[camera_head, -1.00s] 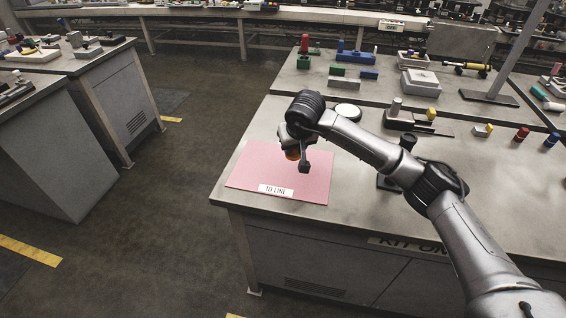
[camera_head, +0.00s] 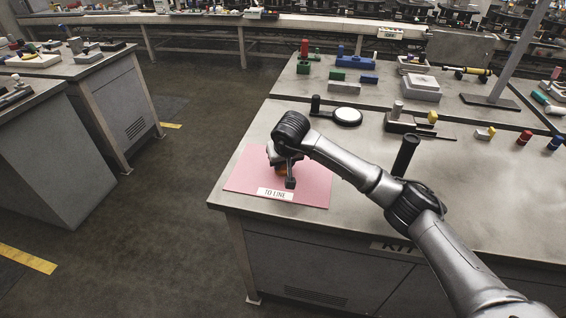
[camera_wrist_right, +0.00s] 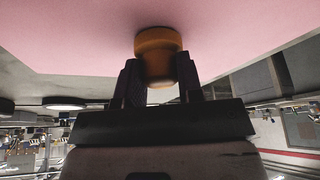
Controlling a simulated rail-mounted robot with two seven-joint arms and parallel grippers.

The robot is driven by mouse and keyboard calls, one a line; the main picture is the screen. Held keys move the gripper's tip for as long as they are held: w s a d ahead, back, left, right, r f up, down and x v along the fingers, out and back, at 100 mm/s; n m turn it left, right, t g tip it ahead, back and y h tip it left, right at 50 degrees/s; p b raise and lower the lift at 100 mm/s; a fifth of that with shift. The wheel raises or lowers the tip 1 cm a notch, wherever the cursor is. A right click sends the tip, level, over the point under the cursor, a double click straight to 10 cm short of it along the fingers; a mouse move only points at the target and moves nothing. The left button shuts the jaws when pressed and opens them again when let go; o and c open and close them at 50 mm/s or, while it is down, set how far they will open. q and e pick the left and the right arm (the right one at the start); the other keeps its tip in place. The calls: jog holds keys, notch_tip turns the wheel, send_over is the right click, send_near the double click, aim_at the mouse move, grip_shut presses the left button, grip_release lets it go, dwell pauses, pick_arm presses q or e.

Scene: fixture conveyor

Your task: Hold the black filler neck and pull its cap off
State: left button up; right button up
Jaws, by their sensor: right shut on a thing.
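My right gripper (camera_head: 286,175) is low over the pink mat (camera_head: 244,178) marked "TO LINE". In the right wrist view its two fingers (camera_wrist_right: 161,80) are shut on an orange round cap (camera_wrist_right: 158,52), with the pink mat just beyond it. I cannot tell whether the cap touches the mat. The cap is mostly hidden by the gripper in the head view. A black upright cylinder, which looks like the filler neck (camera_head: 406,153), stands on the bench apart from the cap, behind my right arm. Its base is hidden by the arm. My left gripper is not in view.
A round white-faced disc (camera_head: 347,116) with a black rim lies behind the mat, near a short black post (camera_head: 315,103). Grey blocks, a blue block (camera_head: 350,62) and small coloured pegs stand farther back. The bench front edge is close to the mat.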

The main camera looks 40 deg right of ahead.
jog(key=o, duration=1)
jog(key=shift+f, duration=0.15)
jog(key=shift+r, duration=0.25)
jog(key=p+v, duration=0.3)
jog(key=v, duration=0.9)
jog(key=shift+w, duration=0.1)
